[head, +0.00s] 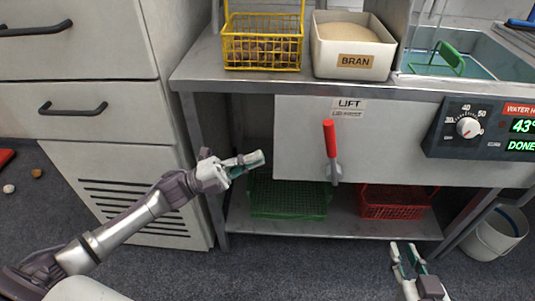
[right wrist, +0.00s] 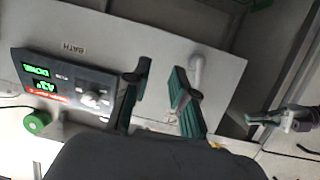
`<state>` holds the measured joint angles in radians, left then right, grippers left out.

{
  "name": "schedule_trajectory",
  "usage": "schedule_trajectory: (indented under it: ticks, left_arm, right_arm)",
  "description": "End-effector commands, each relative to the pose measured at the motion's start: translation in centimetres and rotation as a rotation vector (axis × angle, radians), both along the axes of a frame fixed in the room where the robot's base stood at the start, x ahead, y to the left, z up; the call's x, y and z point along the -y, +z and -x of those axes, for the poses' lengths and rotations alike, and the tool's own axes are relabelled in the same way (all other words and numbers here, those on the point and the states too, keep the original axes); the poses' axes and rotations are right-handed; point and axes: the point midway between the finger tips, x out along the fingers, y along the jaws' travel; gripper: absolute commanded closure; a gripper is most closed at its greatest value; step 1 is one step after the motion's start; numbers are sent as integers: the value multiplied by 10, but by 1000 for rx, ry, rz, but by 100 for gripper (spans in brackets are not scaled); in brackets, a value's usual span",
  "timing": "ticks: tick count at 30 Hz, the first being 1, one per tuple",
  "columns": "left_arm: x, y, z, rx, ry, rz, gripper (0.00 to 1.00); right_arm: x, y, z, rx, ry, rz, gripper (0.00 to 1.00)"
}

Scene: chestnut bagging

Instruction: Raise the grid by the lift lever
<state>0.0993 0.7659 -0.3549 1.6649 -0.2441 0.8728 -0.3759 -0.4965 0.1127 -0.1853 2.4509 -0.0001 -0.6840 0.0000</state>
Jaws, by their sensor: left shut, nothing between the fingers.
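The lift lever (head: 329,138) has a red handle and a grey pivot on the front panel, under the LIFT label (head: 348,105). Its handle points up. Green parts, perhaps the grid (head: 450,58), show in the water bath (head: 408,68) at the upper right. My left gripper (head: 256,160) is shut and empty, left of the lever and apart from it. My right gripper (head: 407,258) is open and empty, below and right of the lever. In the right wrist view its two fingers (right wrist: 157,95) stand apart, with a pale rod (right wrist: 196,70) behind them.
A yellow basket (head: 262,52) of chestnuts and a BRAN box (head: 353,45) stand on the counter. A control panel (head: 480,128) reads DONE. Green (head: 288,200) and red (head: 395,205) crates sit on the lower shelf. A white bucket (head: 498,232) stands at right.

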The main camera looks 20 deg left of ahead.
Motion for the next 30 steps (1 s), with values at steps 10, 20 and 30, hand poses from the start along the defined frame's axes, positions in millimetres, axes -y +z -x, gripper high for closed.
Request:
schedule_trajectory:
  ticks: [10,20,30]
  left_arm:
    - [-2,-1,1,-1,1,1,100]
    - [0,-22,-25,-255,209,100,100]
    - [-22,-121,-23,-902,655,297,100]
  right_arm:
    - [0,-1,1,-6,-1,2,82]
    - [-24,11,-15,64,75,210,100]
    - [-89,39,-41,265,249,726,100]
